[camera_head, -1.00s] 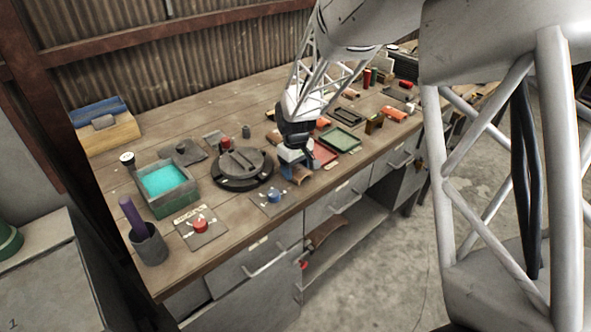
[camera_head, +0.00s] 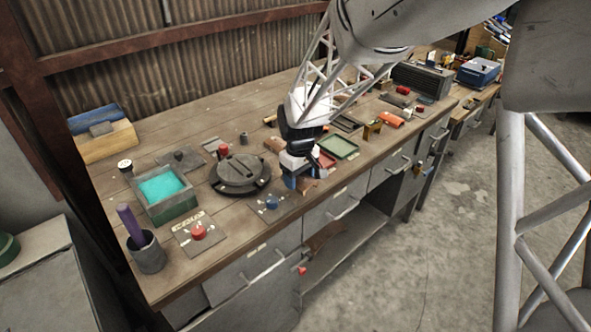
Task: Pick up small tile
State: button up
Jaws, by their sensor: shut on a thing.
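My gripper (camera_head: 297,183) is low over the front edge of the workbench, right of the round dark fixture. Its jaws are shut on a small brownish piece (camera_head: 306,185), which seems to be the small tile. The piece shows only in part at the fingertips, and the black wrist hides what lies behind. I cannot tell whether it still touches the bench top.
Left of my gripper are a blue knob plate (camera_head: 271,203), the round dark fixture (camera_head: 240,172), a red knob plate (camera_head: 199,232) and a bin of teal liquid (camera_head: 163,186). A green tray (camera_head: 339,147) lies close on the right.

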jog(key=s+d, duration=0.3)
jog(key=s, duration=0.6)
jog(key=shift+s+r, duration=0.2)
jog(key=shift+r, duration=0.25)
dwell(0.3)
jog(key=w+a+r, duration=0.1)
jog(key=a, duration=0.2)
jog(key=w+a, duration=0.1)
jog(key=a, duration=0.2)
jog(key=w+a+r, duration=0.1)
jog(key=w+a, duration=0.1)
jog(key=a, duration=0.2)
jog(key=shift+r, duration=0.3)
jog(key=a+r, duration=0.3)
jog(key=a, duration=1.2)
jog(key=a+r, duration=0.3)
jog(key=a, duration=1.2)
jog(key=shift+s+a, duration=0.25)
jog(key=shift+a, duration=0.1)
jog(key=shift+f, duration=0.2)
jog(key=shift+f, duration=3.4)
